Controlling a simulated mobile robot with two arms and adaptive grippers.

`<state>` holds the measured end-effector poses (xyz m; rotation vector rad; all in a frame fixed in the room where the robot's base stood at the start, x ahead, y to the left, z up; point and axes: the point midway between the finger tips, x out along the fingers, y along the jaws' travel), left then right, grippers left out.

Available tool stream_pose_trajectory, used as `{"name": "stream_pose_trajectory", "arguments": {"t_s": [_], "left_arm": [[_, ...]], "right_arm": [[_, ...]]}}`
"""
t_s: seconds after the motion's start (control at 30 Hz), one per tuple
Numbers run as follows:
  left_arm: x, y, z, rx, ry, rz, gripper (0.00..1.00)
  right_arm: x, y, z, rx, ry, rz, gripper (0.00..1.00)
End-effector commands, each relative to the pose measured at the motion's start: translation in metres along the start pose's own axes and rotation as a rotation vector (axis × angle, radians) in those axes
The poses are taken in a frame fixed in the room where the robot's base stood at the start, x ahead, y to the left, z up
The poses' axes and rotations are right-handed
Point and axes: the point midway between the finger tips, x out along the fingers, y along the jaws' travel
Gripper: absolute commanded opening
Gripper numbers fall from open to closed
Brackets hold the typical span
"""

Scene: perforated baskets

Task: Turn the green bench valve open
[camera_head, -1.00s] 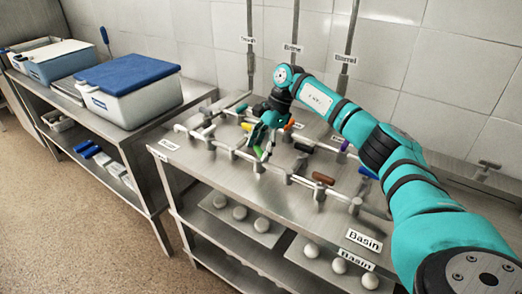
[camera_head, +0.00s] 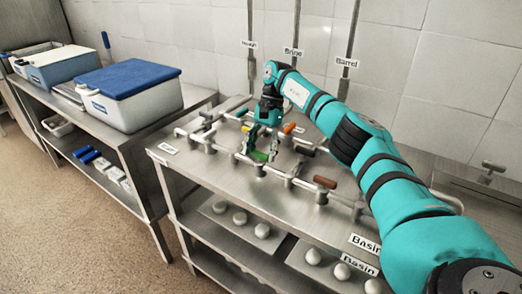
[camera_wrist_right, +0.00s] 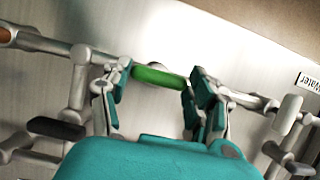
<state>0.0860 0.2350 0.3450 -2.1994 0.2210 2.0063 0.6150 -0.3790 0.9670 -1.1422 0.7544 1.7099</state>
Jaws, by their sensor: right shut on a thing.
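The green valve handle (camera_head: 260,156) sits on the pipework of the steel bench, near the middle of the head view. In the right wrist view the green handle (camera_wrist_right: 158,77) lies crosswise between the two fingers, near their tips. My right gripper (camera_head: 262,148) reaches down over it and is shut on it, with a finger at each end of the handle; the right gripper (camera_wrist_right: 157,82) also shows in the wrist view. The fingers partly hide the handle in the head view. My left gripper is in neither view.
Other valve handles stand close by: brown (camera_head: 325,182), orange (camera_head: 289,128) and black (camera_wrist_right: 56,128), among several more. Pipes cross the steel bench (camera_head: 225,185). A blue-lidded box (camera_head: 130,100) stands on the left table. The tiled wall is behind.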

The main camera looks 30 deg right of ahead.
Motion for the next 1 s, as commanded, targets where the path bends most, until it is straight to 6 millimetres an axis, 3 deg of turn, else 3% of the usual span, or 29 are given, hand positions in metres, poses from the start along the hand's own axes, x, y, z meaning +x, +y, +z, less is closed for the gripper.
{"name": "stream_pose_trajectory", "arguments": {"t_s": [0.37,0.4,0.57,0.87,1.0], "left_arm": [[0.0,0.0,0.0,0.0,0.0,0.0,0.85],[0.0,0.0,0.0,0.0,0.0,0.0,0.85],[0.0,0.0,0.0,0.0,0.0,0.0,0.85],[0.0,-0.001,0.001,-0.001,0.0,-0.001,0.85],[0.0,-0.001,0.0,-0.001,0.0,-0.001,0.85]], "right_arm": [[-0.001,-0.001,0.0,-0.007,0.002,-0.001,0.28],[-0.001,-0.001,0.0,-0.006,0.002,-0.001,0.65],[-0.001,0.0,0.0,-0.005,0.001,0.0,0.85],[-0.002,0.0,0.001,-0.004,0.001,0.0,0.85],[-0.017,-0.001,0.007,-0.005,0.001,-0.002,0.85]]}}
